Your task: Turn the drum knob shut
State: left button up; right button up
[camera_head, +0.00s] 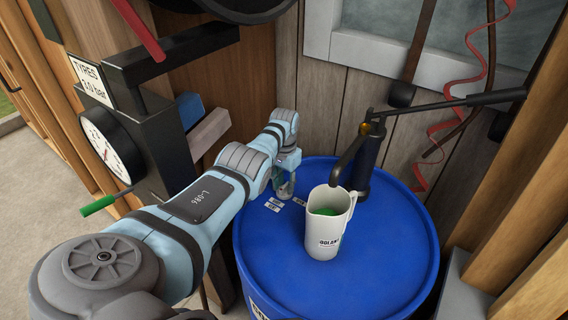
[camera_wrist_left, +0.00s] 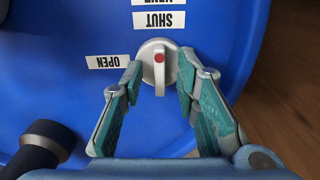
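The drum knob (camera_wrist_left: 157,75) is a pale round dial with a raised bar and a red dot, on the blue drum lid. The bar runs up and down in the left wrist view, its red dot toward the SHUT label (camera_wrist_left: 158,20). The OPEN label (camera_wrist_left: 110,62) lies left of the knob. My left gripper (camera_wrist_left: 165,80) is open, with its teal-padded fingers on either side of the knob; I cannot tell whether they touch it. In the head view my left gripper (camera_head: 285,182) is low at the drum's (camera_head: 290,262) left back edge and hides the knob. My right gripper is not in view.
A white jug (camera_head: 328,225) with green contents stands on the drum, right of my left gripper. A black hand pump (camera_head: 366,160) rises behind it, its spout over the jug. A tyre gauge post (camera_head: 150,125) stands left of my arm. Plank walls close off the back.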

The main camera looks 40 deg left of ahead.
aim_at(284, 186)
pick_arm(q)
notch_tip(284, 186, up, 12)
dwell(0.3)
dwell(0.3)
